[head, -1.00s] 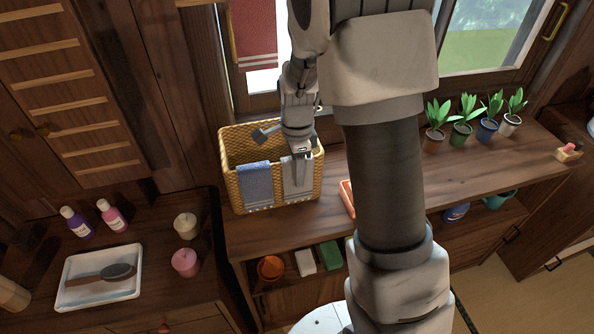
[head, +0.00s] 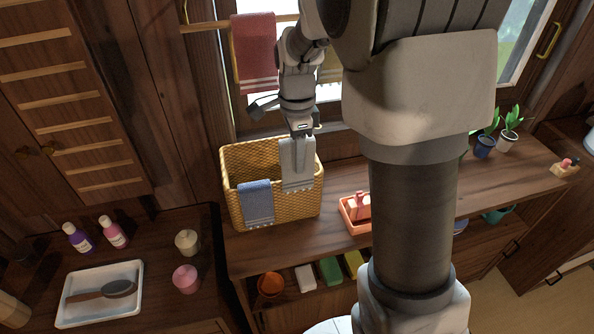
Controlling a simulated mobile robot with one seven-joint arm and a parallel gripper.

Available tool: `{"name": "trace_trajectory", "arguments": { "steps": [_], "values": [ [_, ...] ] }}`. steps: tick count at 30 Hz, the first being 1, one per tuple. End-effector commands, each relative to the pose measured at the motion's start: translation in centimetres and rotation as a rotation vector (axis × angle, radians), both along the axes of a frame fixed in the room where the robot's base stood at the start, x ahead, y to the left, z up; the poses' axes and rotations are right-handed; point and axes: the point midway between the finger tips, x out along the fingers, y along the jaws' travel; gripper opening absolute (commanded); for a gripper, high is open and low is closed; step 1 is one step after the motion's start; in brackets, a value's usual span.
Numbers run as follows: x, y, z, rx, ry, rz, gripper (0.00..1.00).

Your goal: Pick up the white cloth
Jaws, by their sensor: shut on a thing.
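The white cloth (head: 296,168) hangs down from my gripper (head: 299,134). My gripper is shut on its top edge. The cloth's lower part shows against the upper right of the yellow wicker basket (head: 290,208). I cannot tell whether it still touches the basket. A blue cloth (head: 257,204) with a pale fringe hangs over the basket's front rim, left of the white cloth.
A red towel (head: 254,52) hangs on a wooden rail behind, close to my arm. An orange tray (head: 349,222) stands right of the basket. Potted plants (head: 508,135) are farther right. Bottles, candles and a white tray (head: 130,290) occupy the left counter.

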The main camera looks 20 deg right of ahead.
Motion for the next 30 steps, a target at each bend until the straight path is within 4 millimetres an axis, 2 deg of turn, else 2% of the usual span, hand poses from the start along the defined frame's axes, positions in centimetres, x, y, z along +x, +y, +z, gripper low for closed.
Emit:
{"name": "trace_trajectory", "arguments": {
  "steps": [2, 4, 8, 15, 21, 24, 30],
  "values": [
    [0.0, 0.0, 1.9, 0.000, -0.004, 0.000, 0.00],
    [-1.7, 0.0, 1.3, 0.000, 0.001, 0.000, 0.00],
    [-4.6, 0.0, 1.3, 0.002, 0.000, 0.000, 0.00],
    [-10.8, 0.0, 1.3, 0.001, -0.001, 0.001, 0.00],
    [-14.7, 0.0, 1.3, 0.001, -0.002, -0.001, 0.00],
    [-16.1, 0.0, 1.3, 0.000, -0.001, 0.000, 0.00],
    [-17.7, 0.0, 1.2, 0.000, 0.000, -0.001, 0.00]
  ]
}}
